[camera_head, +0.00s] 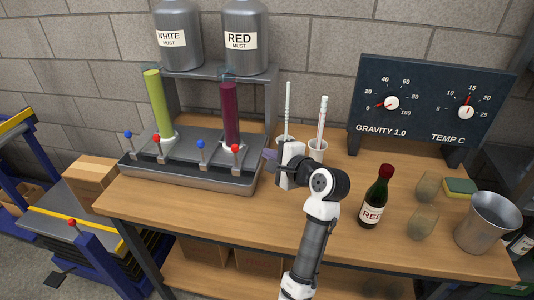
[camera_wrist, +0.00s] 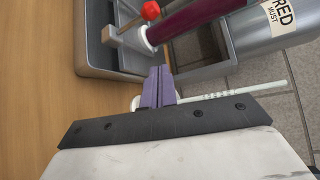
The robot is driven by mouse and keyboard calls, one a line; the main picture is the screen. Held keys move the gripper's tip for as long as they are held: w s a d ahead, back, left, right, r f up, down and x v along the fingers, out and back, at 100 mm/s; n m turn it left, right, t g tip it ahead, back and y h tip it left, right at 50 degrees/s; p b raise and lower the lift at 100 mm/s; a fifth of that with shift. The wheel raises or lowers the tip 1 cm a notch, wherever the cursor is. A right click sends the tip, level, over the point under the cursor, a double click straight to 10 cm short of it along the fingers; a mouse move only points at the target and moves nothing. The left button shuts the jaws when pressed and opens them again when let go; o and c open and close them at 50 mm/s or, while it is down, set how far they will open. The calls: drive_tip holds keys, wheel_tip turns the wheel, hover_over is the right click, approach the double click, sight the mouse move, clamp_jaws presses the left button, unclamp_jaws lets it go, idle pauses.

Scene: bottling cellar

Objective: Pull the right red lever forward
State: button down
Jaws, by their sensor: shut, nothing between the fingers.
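The right red lever (camera_head: 235,148) stands at the right end of the grey dispenser (camera_head: 190,180), in front of the dark red tube (camera_head: 230,115). Its red knob (camera_wrist: 150,10) also shows at the top of the wrist view, on a light stem. My gripper (camera_head: 268,154) is just right of the dispenser's right end, apart from the lever. Its purple fingers (camera_wrist: 158,78) are shut and empty in the wrist view, pointing toward the dispenser. The left red lever (camera_head: 156,138) stands in front of the yellow-green tube (camera_head: 156,100).
Two blue-knobbed levers (camera_head: 200,144) (camera_head: 128,133) share the dispenser. Two white cups (camera_head: 317,150) with thin upright rods stand close behind my gripper. A wine bottle (camera_head: 375,198), glasses (camera_head: 423,222) and a metal bucket (camera_head: 487,222) stand at right. The bench front (camera_head: 190,215) is clear.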

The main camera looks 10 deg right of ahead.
sight(236, 157)
drive_tip(key=p+x, duration=0.1)
drive_tip(key=x, duration=0.6)
drive_tip(key=shift+w+a+p, duration=0.15)
drive_tip(key=shift+w+p, duration=0.1)
drive_tip(key=shift+p, duration=0.05)
drive_tip(key=s+a, duration=0.1)
drive_tip(key=s+a+r+p, duration=0.1)
drive_tip(key=shift+s+a+r, duration=0.15)
drive_tip(key=shift+s+a, duration=0.15)
drive_tip(key=shift+s, duration=0.05)
drive_tip(key=shift+s+n+t+b, duration=0.4)
drive_tip(key=shift+t+b, duration=0.1)
drive_tip(key=shift+b, duration=0.2)
drive_tip(key=shift+s+a+b, duration=0.1)
drive_tip(key=shift+b, duration=0.25)
drive_tip(key=s+a+f+n+t+y+b, duration=0.1)
drive_tip(key=s+f+n+t+y+b, duration=0.2)
drive_tip(key=b, duration=1.1)
drive_tip(key=s+n+t, duration=0.1)
drive_tip(key=s+n, duration=0.1)
drive_tip(key=shift+s+a+n, duration=0.15)
drive_tip(key=shift+a+n, duration=0.15)
drive_tip(key=shift+a, duration=0.1)
